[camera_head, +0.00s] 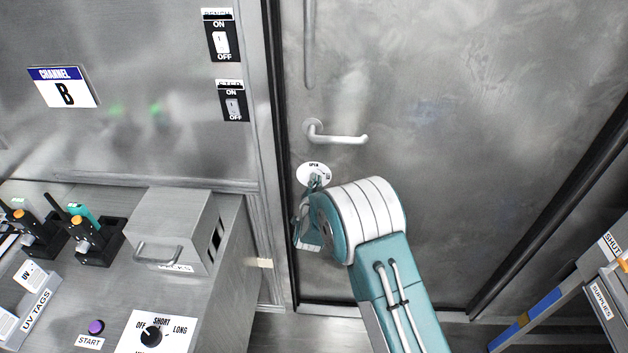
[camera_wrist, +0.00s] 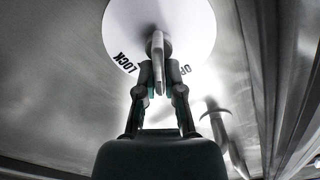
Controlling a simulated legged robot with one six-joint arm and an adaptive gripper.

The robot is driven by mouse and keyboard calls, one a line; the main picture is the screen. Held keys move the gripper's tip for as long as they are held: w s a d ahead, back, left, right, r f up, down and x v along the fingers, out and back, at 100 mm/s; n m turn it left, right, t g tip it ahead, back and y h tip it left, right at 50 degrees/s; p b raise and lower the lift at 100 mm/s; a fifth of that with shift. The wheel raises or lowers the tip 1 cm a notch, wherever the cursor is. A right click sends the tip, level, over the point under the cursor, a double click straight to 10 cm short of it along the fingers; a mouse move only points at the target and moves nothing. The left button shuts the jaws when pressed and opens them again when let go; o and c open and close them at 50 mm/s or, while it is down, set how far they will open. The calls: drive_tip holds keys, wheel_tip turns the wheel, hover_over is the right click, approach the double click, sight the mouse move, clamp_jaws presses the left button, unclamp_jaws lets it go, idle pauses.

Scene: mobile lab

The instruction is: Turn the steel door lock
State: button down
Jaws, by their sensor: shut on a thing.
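The steel door (camera_head: 440,100) stands shut, with a lever handle (camera_head: 340,136) on its left side. Below the handle is the lock's round white plate (camera_head: 308,168), partly covered by my gripper in the head view. In the wrist view the plate (camera_wrist: 190,20) shows LOCK at lower left and a partly hidden OP… at lower right. The lock's metal turn knob (camera_wrist: 158,55) points down between the two words. My gripper (camera_wrist: 160,82) is shut on the knob, with a fingertip on each side. In the head view my gripper (camera_head: 315,186) reaches the plate.
A steel bench with a handled box (camera_head: 180,225), a dial (camera_head: 152,337) and a purple button (camera_head: 96,326) stands at left. Switches (camera_head: 222,40) are on the wall left of the door frame. A shelf (camera_head: 600,290) stands at lower right.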

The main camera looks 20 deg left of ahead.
drive_tip(key=m, duration=0.4)
drive_tip(key=d+m, duration=0.1)
drive_tip(key=m, duration=0.1)
drive_tip(key=shift+w+f+m, duration=0.15)
drive_tip(key=shift+w+m, duration=0.1)
drive_tip(key=shift+m, duration=0.05)
drive_tip(key=m, duration=0.2)
drive_tip(key=f+m, duration=0.1)
drive_tip(key=m, duration=0.2)
drive_tip(key=shift+d, duration=0.1)
drive_tip(key=shift+f+m, duration=0.1)
drive_tip(key=shift+m, duration=0.3)
drive_tip(key=c, duration=0.8)
unclamp_jaws()
drive_tip(key=shift+w+d+f, duration=0.1)
drive_tip(key=shift+o, duration=0.2)
